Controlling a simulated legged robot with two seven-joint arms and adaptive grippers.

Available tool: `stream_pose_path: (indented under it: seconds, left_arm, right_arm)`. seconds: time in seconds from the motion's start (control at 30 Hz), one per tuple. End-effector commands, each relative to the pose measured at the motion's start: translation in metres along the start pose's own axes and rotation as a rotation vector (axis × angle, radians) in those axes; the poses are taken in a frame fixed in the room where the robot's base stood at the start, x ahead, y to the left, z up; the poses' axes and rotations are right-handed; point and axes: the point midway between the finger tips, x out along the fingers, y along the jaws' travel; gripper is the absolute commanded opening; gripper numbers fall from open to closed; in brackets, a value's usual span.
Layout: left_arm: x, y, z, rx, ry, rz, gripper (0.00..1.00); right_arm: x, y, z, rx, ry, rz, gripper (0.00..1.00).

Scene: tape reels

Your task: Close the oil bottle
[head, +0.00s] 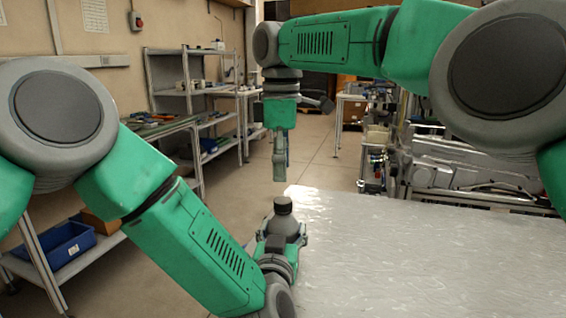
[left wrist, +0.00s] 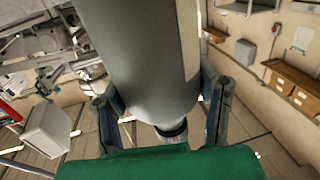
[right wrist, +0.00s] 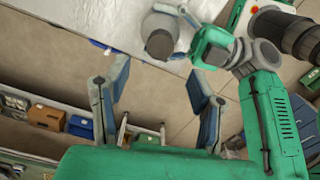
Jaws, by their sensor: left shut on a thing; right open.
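The oil bottle (head: 290,226) is grey and upright at the left edge of the table, with a dark cap (head: 283,205) on top. I cannot tell how tight the cap sits, or whether the bottle rests on the table. My left gripper (head: 282,241) is shut around the bottle's body. The bottle (left wrist: 155,55) fills the middle of the left wrist view, between the fingers. My right gripper (head: 280,178) is open and empty above the cap, pointing down. In the right wrist view, the cap (right wrist: 160,44) lies beyond the open fingertips (right wrist: 157,70).
The bare, shiny table (head: 430,260) stretches right of the bottle, with clear room. Metal shelves (head: 190,90) and a blue bin (head: 55,245) stand at the left. Machinery (head: 470,165) stands behind the table. Open floor lies beyond the bottle.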

Motion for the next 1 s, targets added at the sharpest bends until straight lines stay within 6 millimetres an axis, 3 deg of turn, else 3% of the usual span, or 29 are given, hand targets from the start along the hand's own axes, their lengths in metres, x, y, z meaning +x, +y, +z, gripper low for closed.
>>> stream_pose_path:
  seconds: [0.2,0.57,0.67,1.0]
  left_arm:
    - [0.000,-0.001,0.001,0.000,-0.002,-0.001,0.00]
    - [0.000,-0.001,0.001,0.000,-0.002,-0.001,0.00]
    - [0.000,0.000,0.001,0.000,-0.002,-0.001,0.00]
    - [0.000,0.000,0.001,0.000,-0.002,-0.001,0.00]
  right_arm:
    - [-0.006,0.001,0.002,-0.151,0.001,0.001,0.51]
    - [-0.004,0.001,0.002,-0.157,0.001,0.001,0.51]
    - [0.003,0.001,0.003,-0.157,0.001,0.000,0.51]
    - [0.054,0.001,0.003,-0.156,0.002,0.000,0.51]
